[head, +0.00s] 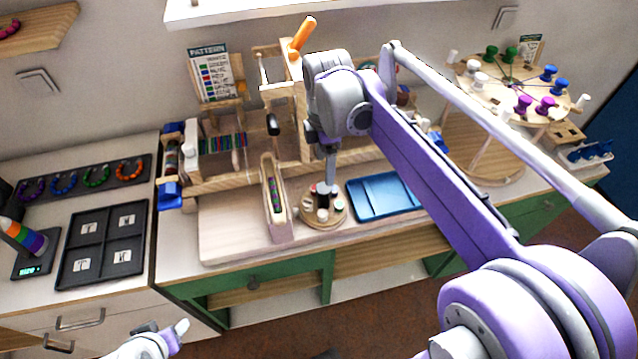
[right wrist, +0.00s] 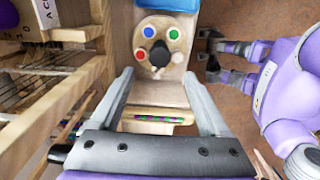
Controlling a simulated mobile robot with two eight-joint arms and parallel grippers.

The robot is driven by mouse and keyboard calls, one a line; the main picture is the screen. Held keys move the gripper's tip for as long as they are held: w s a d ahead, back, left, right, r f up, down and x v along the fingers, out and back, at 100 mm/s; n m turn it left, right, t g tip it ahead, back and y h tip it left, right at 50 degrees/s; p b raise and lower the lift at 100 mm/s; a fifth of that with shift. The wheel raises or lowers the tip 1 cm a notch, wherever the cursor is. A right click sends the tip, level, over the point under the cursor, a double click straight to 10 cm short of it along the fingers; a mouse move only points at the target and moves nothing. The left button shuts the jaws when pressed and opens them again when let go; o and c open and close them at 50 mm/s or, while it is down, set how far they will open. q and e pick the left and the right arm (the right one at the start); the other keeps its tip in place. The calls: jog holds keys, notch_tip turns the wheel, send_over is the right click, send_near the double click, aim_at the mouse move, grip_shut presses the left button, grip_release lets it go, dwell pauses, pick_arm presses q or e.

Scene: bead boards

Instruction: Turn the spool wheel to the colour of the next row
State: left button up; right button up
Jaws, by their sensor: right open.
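A round wooden spool wheel (head: 515,84) stands at the right on a wooden stand, with white, green, blue and purple spools around its rim. A small wooden disc (head: 322,212) with coloured dots lies on the workboard; in the right wrist view this disc (right wrist: 170,28) shows blue, green, red and pale dots around a black knob (right wrist: 156,54). My right gripper (head: 325,188) is over the small disc; in the right wrist view my right gripper (right wrist: 160,75) is open, its fingers either side, apart from the knob. My left gripper (head: 176,336) is at the bottom left edge, partly cut off.
A pattern card (head: 212,74) leans behind the wooden loom (head: 225,143). A wooden holder (head: 274,205) with a bead strip stands left of the small disc, a blue tray (head: 384,195) right of it.

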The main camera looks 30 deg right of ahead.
aim_at(324, 188)
notch_tip(324, 188, down, 9)
jog(key=shift+r, duration=0.2)
grip_shut()
dwell(0.5)
